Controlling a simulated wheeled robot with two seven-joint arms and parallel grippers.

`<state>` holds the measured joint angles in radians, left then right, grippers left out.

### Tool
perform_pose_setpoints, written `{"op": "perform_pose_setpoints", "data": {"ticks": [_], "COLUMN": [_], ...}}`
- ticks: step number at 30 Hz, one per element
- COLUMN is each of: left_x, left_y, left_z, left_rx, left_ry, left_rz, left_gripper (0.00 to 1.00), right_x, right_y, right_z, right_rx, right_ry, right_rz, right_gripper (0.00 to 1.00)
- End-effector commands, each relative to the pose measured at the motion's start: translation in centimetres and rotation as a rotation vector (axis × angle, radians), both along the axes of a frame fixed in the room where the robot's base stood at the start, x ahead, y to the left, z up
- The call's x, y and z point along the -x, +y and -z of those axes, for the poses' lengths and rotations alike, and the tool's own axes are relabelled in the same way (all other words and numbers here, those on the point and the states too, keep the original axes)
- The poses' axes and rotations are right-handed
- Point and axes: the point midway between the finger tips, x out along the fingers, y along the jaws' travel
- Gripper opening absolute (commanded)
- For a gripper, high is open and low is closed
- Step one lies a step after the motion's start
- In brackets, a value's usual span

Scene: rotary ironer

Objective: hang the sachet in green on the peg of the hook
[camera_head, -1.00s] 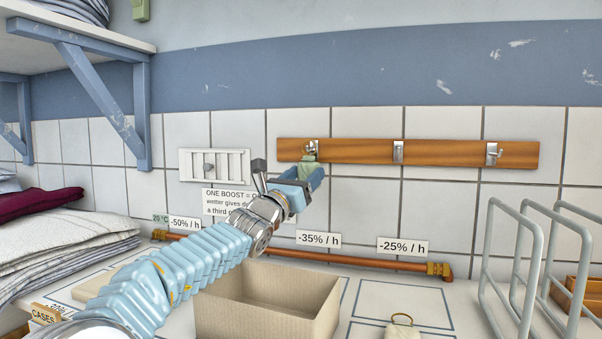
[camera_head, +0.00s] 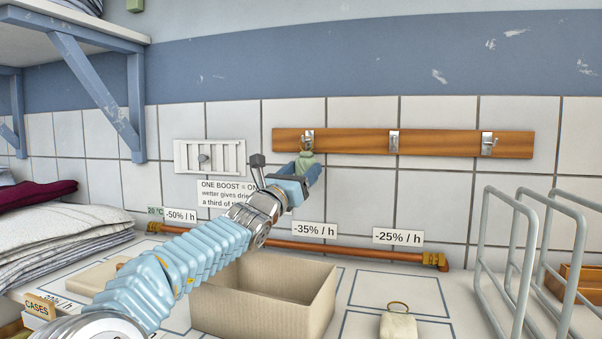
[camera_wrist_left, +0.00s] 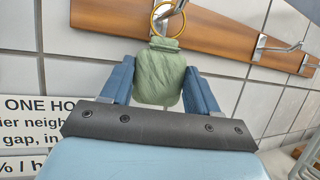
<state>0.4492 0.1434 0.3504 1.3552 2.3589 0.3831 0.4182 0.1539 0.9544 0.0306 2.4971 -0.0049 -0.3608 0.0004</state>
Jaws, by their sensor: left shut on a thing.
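The green sachet (camera_head: 304,164) is held upright between the blue fingers of my left gripper (camera_head: 307,177), just below the leftmost hook (camera_head: 308,141) on the wooden rail. In the left wrist view the sachet (camera_wrist_left: 160,80) sits between both fingers of the gripper (camera_wrist_left: 160,88), with its brass ring (camera_wrist_left: 153,20) standing above it in front of the rail. I cannot tell whether the ring is around the hook's peg. My right gripper is not in view.
The wooden rail (camera_head: 350,142) also carries a middle hook (camera_head: 394,142) and a right hook (camera_head: 488,144), both empty. Below are an open cardboard box (camera_head: 262,305), a cream sachet (camera_head: 398,327), a copper pipe (camera_head: 350,252) and a wire rack (camera_head: 525,255).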

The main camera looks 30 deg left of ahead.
Motion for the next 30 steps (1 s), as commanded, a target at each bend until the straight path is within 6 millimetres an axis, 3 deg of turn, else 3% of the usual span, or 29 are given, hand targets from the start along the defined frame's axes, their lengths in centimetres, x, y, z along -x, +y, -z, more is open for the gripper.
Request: {"op": "perform_pose_setpoints", "data": {"ticks": [3,4,9,20,26,30], "left_x": [0.0,0.0,0.0,0.5,3.9,7.9], "left_y": [0.0,0.0,0.0,0.0,0.1,0.2], "left_z": [0.0,0.0,0.0,0.4,2.1,2.2], "left_rx": [0.000,0.000,0.000,-0.001,-0.002,-0.004], "left_ry": [0.000,0.000,0.000,0.000,-0.001,-0.003], "left_rz": [0.000,0.000,0.000,0.000,-0.002,-0.004], "left_gripper": [0.16,0.65,0.90,0.90,0.90,0.90], "right_x": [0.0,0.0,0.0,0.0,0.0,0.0], "right_y": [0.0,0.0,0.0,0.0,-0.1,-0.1], "right_z": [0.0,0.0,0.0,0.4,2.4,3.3], "right_rx": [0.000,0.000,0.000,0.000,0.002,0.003], "right_ry": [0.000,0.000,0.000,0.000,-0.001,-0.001], "right_rz": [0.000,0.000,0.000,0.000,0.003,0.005], "right_gripper": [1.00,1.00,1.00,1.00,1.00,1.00]}}
